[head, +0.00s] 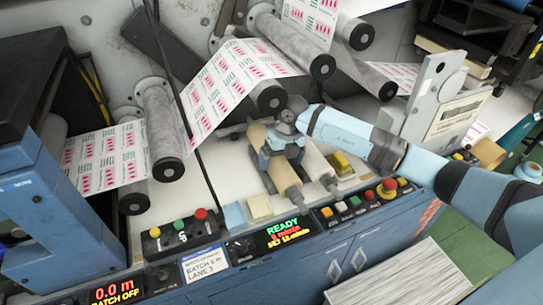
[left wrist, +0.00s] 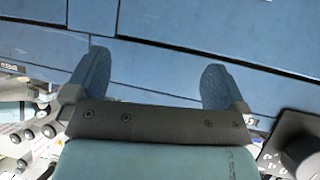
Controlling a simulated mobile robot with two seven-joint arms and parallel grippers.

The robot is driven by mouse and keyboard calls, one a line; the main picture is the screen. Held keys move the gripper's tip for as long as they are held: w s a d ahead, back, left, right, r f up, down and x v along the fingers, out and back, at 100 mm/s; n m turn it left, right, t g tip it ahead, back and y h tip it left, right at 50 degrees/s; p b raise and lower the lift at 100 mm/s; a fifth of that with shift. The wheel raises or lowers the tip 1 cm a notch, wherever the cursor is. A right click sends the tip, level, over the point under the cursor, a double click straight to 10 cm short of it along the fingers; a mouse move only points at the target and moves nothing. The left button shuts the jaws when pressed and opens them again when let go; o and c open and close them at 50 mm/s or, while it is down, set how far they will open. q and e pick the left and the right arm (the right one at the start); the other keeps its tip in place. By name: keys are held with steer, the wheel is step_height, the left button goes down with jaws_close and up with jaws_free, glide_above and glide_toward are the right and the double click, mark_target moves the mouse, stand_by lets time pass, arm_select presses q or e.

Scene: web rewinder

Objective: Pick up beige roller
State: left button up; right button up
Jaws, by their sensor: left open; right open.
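Two rollers lie side by side on the white shelf of the machine. The left one is a tan-beige roller (head: 284,176) with a pale shaft end. The right one is a paler, cream roller (head: 317,164). My right gripper (head: 279,157) points down over the tan-beige roller and is open. Its fingers hide part of that roller, and I cannot tell whether they touch it. My left gripper (left wrist: 155,82) shows in the left wrist view, open and empty, in front of blue panels (left wrist: 160,50). It is not seen in the head view.
A printed web (head: 232,75) runs over grey rollers behind and left of the shelf. Sticky-note pads (head: 260,207), a yellow block (head: 342,163) and a red emergency button (head: 388,186) are near the shelf's front. A lit display (head: 283,233) is on the front panel.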

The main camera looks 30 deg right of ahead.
steer(key=f, duration=0.3)
steer(key=shift+a, duration=0.25)
steer(key=shift+r, duration=0.15)
steer(key=c, duration=1.6)
steer(key=shift+r, duration=0.1)
steer(key=shift+r, duration=1.65)
steer(key=s, duration=0.6)
steer(key=s+b, duration=0.1)
steer(key=s, duration=0.5)
steer(key=s+a, duration=0.1)
steer(key=s, duration=0.5)
steer(key=shift+b, duration=0.4)
